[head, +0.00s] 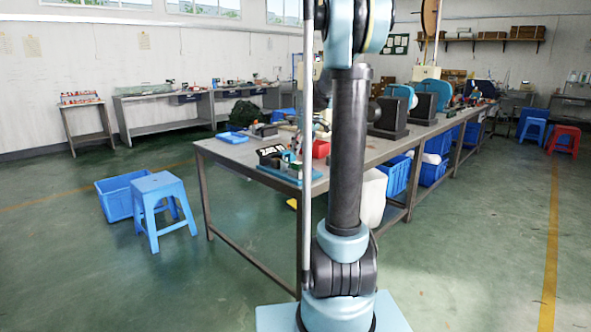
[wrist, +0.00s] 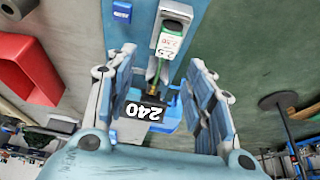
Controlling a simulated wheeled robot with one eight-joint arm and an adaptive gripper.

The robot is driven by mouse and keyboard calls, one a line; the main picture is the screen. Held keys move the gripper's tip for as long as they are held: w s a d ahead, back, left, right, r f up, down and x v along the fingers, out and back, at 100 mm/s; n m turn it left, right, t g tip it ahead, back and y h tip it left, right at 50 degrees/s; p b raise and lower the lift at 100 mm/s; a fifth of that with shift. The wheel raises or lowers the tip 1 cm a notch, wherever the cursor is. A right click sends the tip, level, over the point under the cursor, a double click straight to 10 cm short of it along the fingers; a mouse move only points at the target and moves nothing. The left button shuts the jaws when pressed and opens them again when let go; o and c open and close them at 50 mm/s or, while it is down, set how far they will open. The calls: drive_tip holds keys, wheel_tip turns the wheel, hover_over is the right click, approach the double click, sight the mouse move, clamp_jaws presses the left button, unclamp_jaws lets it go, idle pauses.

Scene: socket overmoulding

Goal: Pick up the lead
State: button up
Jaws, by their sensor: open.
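In the wrist view, my gripper (wrist: 163,58) is open, one pad-lined finger on each side and a wide gap between. A thin green lead (wrist: 157,68) shows in that gap. No finger visibly touches the lead. Its lower end is hidden behind the block. In the head view I cannot make out the lead or my gripper; my arm's column blocks part of the bench.
The long workbench (head: 225,152) carries a dark display (head: 270,155), a red bin (head: 320,149) and a blue tray (head: 232,137). The red bin also shows in the wrist view (wrist: 30,75), left of my fingers. A blue stool (head: 160,185) and blue crate (head: 117,200) stand on the floor left of the bench.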

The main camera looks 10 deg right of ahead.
drive_tip(key=shift+s+a+x, duration=0.1)
drive_tip(key=shift+a+x, duration=0.05)
drive_tip(key=shift+x, duration=1.7)
drive_tip(key=shift+s+a+x, duration=0.15)
drive_tip(key=shift+x, duration=1.7)
clamp_jaws()
